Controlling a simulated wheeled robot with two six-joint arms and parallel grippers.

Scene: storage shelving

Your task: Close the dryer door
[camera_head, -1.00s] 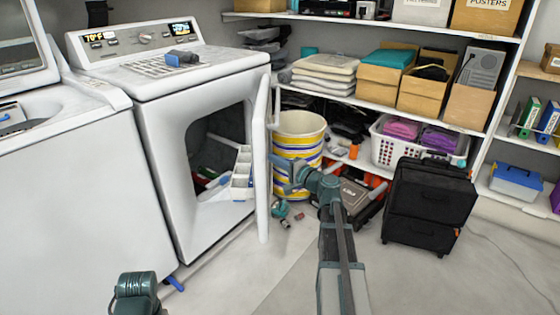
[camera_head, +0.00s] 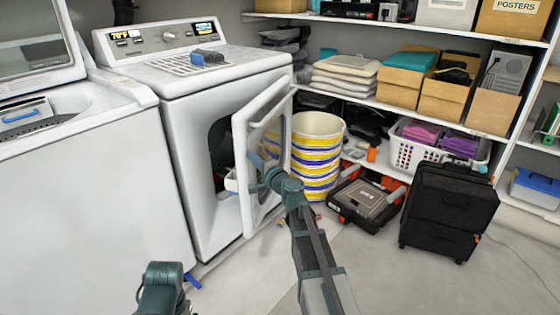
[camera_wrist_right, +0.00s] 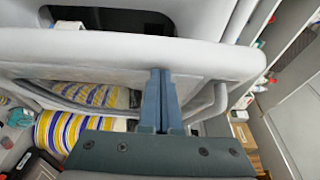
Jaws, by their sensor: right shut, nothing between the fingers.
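The white dryer (camera_head: 172,140) stands at the left, and its framed door (camera_head: 243,135) is partly open, hinged on the right side of the opening. A gap to the dark drum opening (camera_head: 220,140) shows on the door's left. My right gripper (camera_head: 258,165) is at the door's outer face, around mid-height. In the right wrist view, its two fingers (camera_wrist_right: 160,80) are together and empty, with their tips at the grey door panel (camera_wrist_right: 110,55); exact contact is hard to tell.
A striped bin (camera_head: 318,150) stands just right of the door. A dark tool case (camera_head: 362,202) and black drawers (camera_head: 447,205) stand on the floor farther right. A white washer (camera_head: 80,180) is at the left. The floor in front is mostly clear.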

